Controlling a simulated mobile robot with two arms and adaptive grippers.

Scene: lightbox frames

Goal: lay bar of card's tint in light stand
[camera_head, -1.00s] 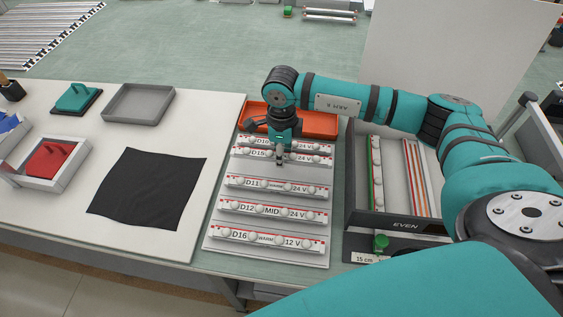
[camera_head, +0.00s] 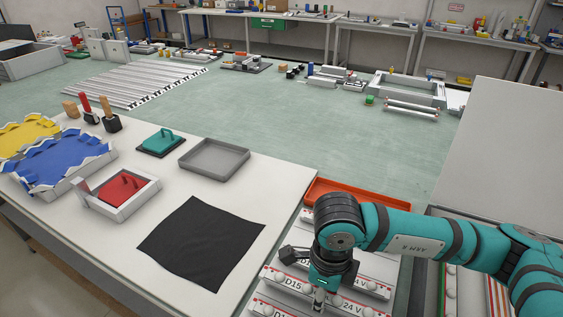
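Several white light bars lie in rows on a panel at the bottom; a bar labelled D15 (camera_head: 293,285) is partly behind my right gripper (camera_head: 319,300). The gripper points down over the bars, its fingertips at or just above them. I cannot tell whether they are parted or closed on a bar. The lower bars are cut off by the frame edge. My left gripper is out of view. I cannot identify a tint card or the light stand for certain; a light-grey open frame (camera_head: 377,85) stands on the far green bench.
An orange tray (camera_head: 378,197) lies behind the bars. A black cloth (camera_head: 203,240), grey tray (camera_head: 214,150), red block in a white holder (camera_head: 122,208) and teal block (camera_head: 160,141) are to the left. A tall white panel (camera_head: 507,150) stands at right. The middle of the green bench is clear.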

